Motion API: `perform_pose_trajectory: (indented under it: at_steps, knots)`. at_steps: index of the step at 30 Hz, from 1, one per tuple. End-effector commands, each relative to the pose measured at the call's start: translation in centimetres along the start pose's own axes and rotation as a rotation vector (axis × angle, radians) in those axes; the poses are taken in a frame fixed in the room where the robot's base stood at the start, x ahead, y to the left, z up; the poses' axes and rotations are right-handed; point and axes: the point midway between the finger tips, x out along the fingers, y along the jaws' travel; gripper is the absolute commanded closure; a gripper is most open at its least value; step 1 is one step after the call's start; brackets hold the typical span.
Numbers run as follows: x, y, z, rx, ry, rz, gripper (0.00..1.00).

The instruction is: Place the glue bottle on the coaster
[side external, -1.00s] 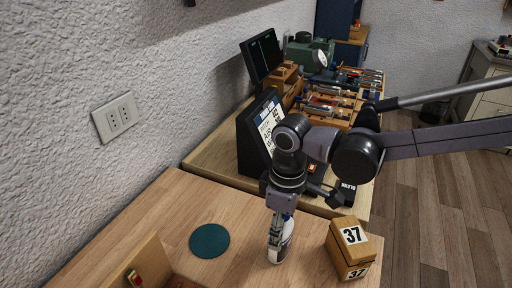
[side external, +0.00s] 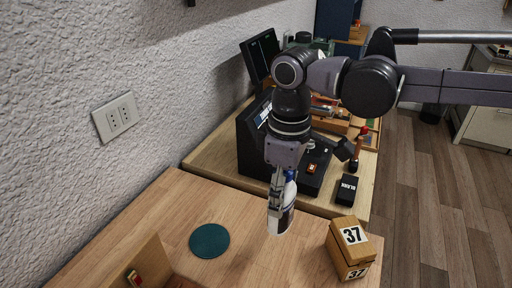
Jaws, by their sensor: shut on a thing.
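The glue bottle (side external: 283,216) is white with a dark label and a blue cap, and it is upright. My gripper (side external: 275,203) points down and is shut on the bottle. The bottle seems to be held a little above the wooden table (side external: 160,215). The coaster (side external: 209,241) is a flat dark green disc lying on the table, left of the bottle and apart from it. Its top is bare. The far finger is partly hidden by the bottle and the near finger.
A wooden block marked 37 (side external: 349,247) stands to the right of the bottle. A wooden piece with a red switch (side external: 135,278) is at the lower left. A black device (side external: 255,135) and a small black box (side external: 346,189) stand behind. The table around the coaster is clear.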

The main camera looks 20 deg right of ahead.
Motion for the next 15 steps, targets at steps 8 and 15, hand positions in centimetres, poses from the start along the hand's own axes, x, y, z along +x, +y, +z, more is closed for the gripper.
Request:
perform_pose_trajectory:
  at_steps: [8,15]
  knots:
    - [-1.4,2.8,-4.9,-0.061,0.002,-0.001,0.82]
    - [-1.9,5.1,-8.2,-0.117,0.002,-0.001,0.82]
